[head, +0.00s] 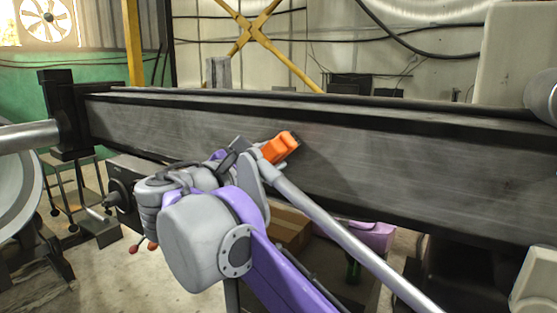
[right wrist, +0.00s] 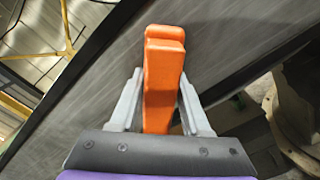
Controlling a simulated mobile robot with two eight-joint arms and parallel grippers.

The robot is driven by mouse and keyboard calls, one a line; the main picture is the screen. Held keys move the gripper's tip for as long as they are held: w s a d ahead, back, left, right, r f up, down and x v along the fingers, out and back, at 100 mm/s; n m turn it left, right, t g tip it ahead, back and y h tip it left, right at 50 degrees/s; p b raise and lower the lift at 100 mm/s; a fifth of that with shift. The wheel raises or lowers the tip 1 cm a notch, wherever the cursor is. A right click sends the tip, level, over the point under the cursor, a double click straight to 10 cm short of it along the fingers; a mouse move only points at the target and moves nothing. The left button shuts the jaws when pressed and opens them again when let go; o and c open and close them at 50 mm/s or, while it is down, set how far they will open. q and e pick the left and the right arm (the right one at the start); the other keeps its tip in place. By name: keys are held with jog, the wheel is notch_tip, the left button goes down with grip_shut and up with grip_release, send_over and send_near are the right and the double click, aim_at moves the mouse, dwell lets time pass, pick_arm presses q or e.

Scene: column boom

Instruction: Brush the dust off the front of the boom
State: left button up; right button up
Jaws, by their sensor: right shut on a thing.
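The boom (head: 400,165) is a long dark grey beam crossing the head view, and its front face has a pale, streaky grey film. It also fills much of the right wrist view (right wrist: 225,60) as a slanted grey surface. An orange brush (head: 279,148) is held against or just in front of the boom's front face, left of the middle. My right gripper (head: 265,154) is shut on the brush. In the right wrist view its two grey fingers clasp the orange handle (right wrist: 162,80). The bristles are mostly hidden, so contact is unclear. My left gripper is out of view.
A black bracket (head: 65,115) stands at the boom's left end. A cardboard box (head: 290,228) is on the floor below the boom. A yellow cross brace (head: 250,28) and cables are on the wall behind.

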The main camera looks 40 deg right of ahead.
jog(key=shift+w+a, duration=0.35)
jog(key=shift+w, duration=0.55)
jog(key=shift+w+a, duration=0.35)
jog(key=shift+w, duration=0.5)
jog(key=shift+r, duration=0.6)
jog(key=shift+s+d, duration=1.4)
jog(key=shift+s, duration=1.95)
jog(key=shift+s+d, duration=1.35)
jog(key=shift+s, duration=2)
jog(key=shift+s+d, duration=1.4)
jog(key=shift+s, duration=1.95)
jog(key=shift+s+a, duration=0.1)
jog(key=shift+a, duration=0.4)
jog(key=shift+v, duration=2.35)
jog(key=shift+s, duration=0.1)
jog(key=shift+v, duration=1.5)
